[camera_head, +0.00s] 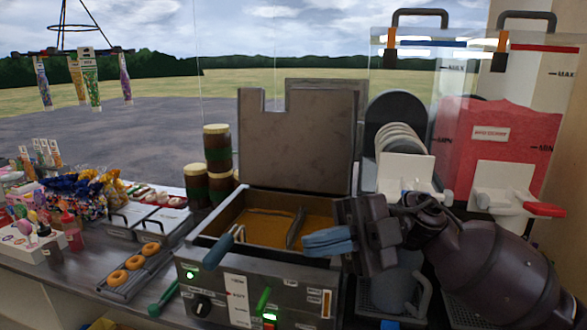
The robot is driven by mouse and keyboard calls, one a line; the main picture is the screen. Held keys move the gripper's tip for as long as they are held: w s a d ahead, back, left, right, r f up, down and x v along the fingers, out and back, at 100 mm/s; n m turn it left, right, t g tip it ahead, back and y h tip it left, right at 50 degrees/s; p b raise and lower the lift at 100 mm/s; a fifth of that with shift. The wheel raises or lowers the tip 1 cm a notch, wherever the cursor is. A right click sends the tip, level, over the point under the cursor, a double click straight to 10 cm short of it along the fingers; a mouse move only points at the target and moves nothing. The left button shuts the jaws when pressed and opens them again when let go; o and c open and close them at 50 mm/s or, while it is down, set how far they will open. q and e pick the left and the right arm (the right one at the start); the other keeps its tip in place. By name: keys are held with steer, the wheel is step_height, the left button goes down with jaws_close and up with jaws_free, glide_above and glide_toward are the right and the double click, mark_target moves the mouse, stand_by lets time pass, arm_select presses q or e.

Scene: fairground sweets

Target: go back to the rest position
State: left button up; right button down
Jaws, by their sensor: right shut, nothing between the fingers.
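My right gripper (329,242) comes in from the right on its dark arm. Its blue fingers are shut with nothing between them. In the picture they lie over the right part of the fryer (262,292), in front of the amber oil (262,228); their height above it is hard to tell. The gripper body and arm hide the fryer's right edge and part of the drink dispensers behind. My left gripper is not in view.
A blue-grey handle (219,249) sticks up at the fryer's front left. Drink dispensers (500,135) stand behind my right arm. Stacked brown jars (218,152) stand behind the fryer. Several doughnuts (134,262) lie on a rack at left. Colourful sweets (75,192) crowd the far left counter.

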steer(key=w+d+f+m+t+h, duration=0.35)
steer(key=d+f+m+t, duration=0.35)
steer(key=f+m+t, duration=0.6)
steer(key=w+d+f+m+t+h, duration=0.35)
steer(key=d+f+m+t, duration=0.35)
steer(key=f+m+t, duration=0.6)
steer(key=s+d+f+m+g+h, duration=0.3)
steer(key=s+d+f+m+h, duration=0.1)
steer(key=s+f, duration=0.4)
steer(key=s+d+f+m+g+h, duration=0.2)
steer(key=s+d+f+m+h, duration=0.2)
steer(key=s+f, duration=0.5)
step_height(320, 180, down, 4)
steer(key=shift+d+f+g+h, duration=0.15)
steer(key=shift+d+g+h, duration=0.25)
steer(key=shift+d+h, duration=0.75)
